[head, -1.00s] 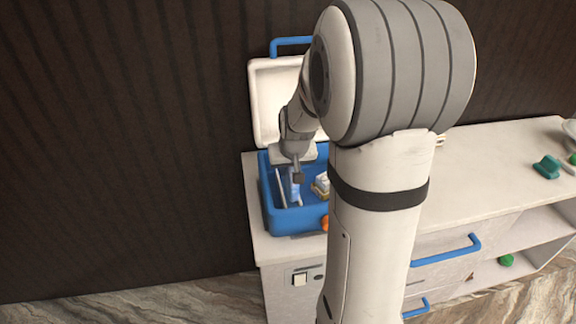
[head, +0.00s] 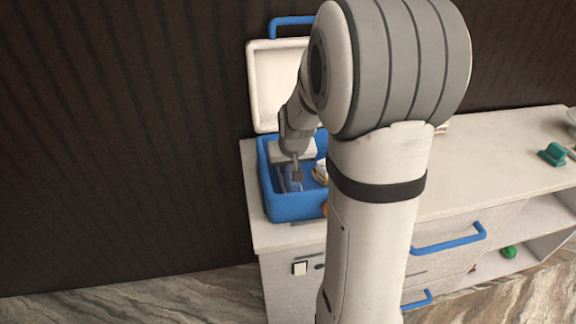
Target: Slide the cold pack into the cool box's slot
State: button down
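The blue cool box (head: 295,209) stands open at the left end of the counter, its white lid (head: 277,82) raised at the back. My gripper (head: 297,177) points down inside the box, left of its middle. A small pale blue piece, which looks like the cold pack (head: 291,184), shows right at the fingertips. A thin upright light-coloured strip (head: 280,181) stands just left of it, perhaps a slot wall. The view is too small to tell whether the fingers are shut on the pack or how deep it sits. My arm hides the box's right side.
Pale items (head: 320,171) lie in the box's right part, partly hidden. An orange round thing (head: 325,209) shows by its front right corner. A green object (head: 553,154) lies on the counter (head: 480,160) at right; the counter between is mostly clear. A green ball (head: 509,252) sits on the shelf below.

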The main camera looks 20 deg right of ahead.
jog(key=c, duration=1.1)
grip_release()
jog(key=shift+r, duration=0.1)
jog(key=v, duration=0.7)
jog(key=shift+s+r, duration=0.2)
jog(key=shift+r, duration=0.1)
jog(key=s+a, duration=0.3)
jog(key=s, duration=0.3)
jog(key=s+a+n+g, duration=0.1)
jog(key=s+a, duration=0.2)
jog(key=s, duration=0.3)
jog(key=s+a+n+y, duration=0.1)
jog(key=s+a, duration=0.3)
jog(key=s, duration=0.2)
jog(key=shift+s+r+g, duration=0.2)
jog(key=shift+g, duration=0.2)
